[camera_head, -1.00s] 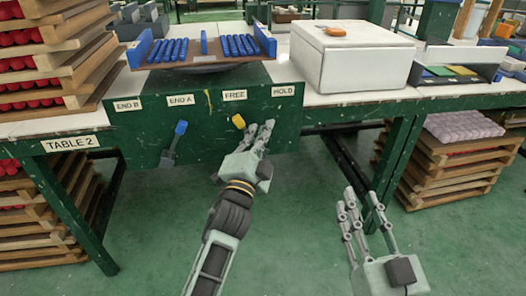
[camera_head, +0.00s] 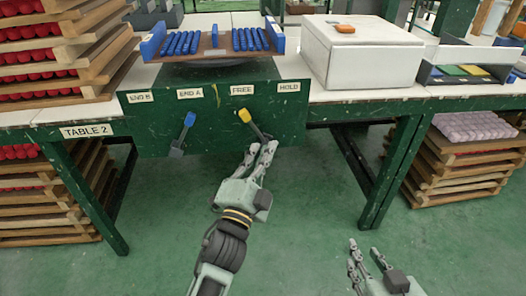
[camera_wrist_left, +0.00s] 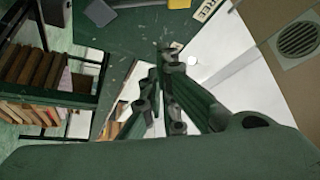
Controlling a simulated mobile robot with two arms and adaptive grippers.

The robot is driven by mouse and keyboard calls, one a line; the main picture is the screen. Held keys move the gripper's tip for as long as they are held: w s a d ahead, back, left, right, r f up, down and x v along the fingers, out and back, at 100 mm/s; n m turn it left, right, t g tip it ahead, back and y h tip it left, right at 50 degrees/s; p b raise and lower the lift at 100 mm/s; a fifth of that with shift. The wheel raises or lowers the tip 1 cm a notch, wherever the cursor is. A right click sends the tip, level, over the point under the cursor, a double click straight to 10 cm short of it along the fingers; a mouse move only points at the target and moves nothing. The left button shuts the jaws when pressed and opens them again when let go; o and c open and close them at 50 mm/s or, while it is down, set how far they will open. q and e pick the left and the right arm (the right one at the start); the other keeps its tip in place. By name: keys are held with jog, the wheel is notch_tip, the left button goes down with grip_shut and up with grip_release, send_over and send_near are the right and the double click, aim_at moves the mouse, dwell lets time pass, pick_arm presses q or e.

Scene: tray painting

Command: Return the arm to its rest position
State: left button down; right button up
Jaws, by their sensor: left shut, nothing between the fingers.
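My left gripper (camera_head: 262,148) is shut and empty in the head view. It is in front of the green panel (camera_head: 150,115), just below the yellow-tipped lever (camera_head: 244,116).
A rack with blue rods (camera_head: 210,53) sits on the table above the panel. A white box (camera_head: 365,60) carries an orange item (camera_head: 345,28). Wooden tray stacks stand left (camera_head: 85,50) and right (camera_head: 450,170). The green floor (camera_head: 310,200) between is clear.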

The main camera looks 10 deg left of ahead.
dwell(0.4)
